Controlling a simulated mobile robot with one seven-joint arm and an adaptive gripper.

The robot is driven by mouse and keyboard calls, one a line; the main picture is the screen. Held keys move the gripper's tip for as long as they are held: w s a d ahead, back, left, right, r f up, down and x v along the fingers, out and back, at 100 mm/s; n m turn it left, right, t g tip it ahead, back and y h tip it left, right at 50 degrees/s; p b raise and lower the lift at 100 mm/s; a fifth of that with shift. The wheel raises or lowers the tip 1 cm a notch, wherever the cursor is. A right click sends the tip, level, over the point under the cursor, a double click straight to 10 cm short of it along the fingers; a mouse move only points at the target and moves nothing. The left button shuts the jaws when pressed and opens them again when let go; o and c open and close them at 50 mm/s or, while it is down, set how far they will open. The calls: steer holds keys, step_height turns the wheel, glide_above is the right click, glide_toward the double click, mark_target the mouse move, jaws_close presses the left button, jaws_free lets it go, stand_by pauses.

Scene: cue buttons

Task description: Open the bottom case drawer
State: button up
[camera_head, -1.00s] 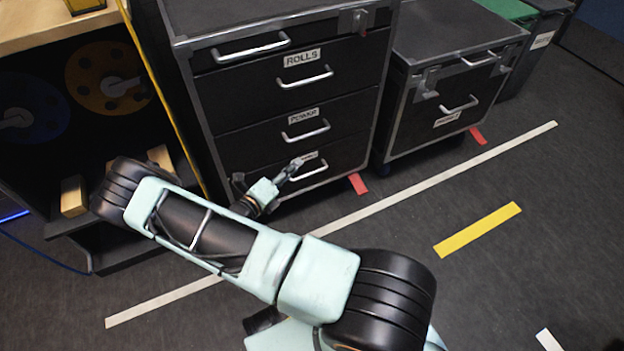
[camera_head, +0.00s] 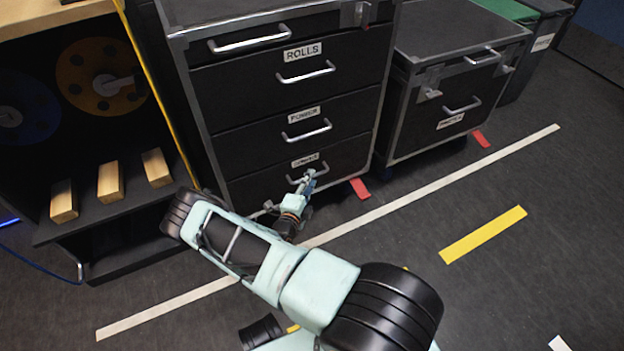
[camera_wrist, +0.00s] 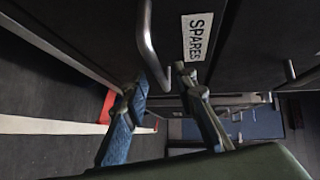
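The bottom case drawer (camera_head: 262,185) is the lowest drawer of the tall black case and looks shut. Its grey bar handle (camera_head: 316,166) sits below a white label, which reads SPARES in the wrist view (camera_wrist: 197,37). My gripper (camera_head: 309,182) is low in front of this drawer, at the handle, partly hiding it. In the wrist view my gripper (camera_wrist: 160,92) has its two fingers spread apart. The handle bar (camera_wrist: 150,45) reaches down into the space between the fingertips. I cannot tell whether a finger touches it.
Upper drawers with handles, including the ROLLS drawer (camera_head: 262,75), are above. A lower black case (camera_head: 445,95) stands to the right. A shelf with wooden blocks (camera_head: 110,182) is at left. Red floor tape (camera_head: 360,189) lies by the case; the floor in front is clear.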

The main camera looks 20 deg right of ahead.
steer(key=shift+x, duration=1.2)
jaws_close()
steer(key=shift+a, duration=0.1)
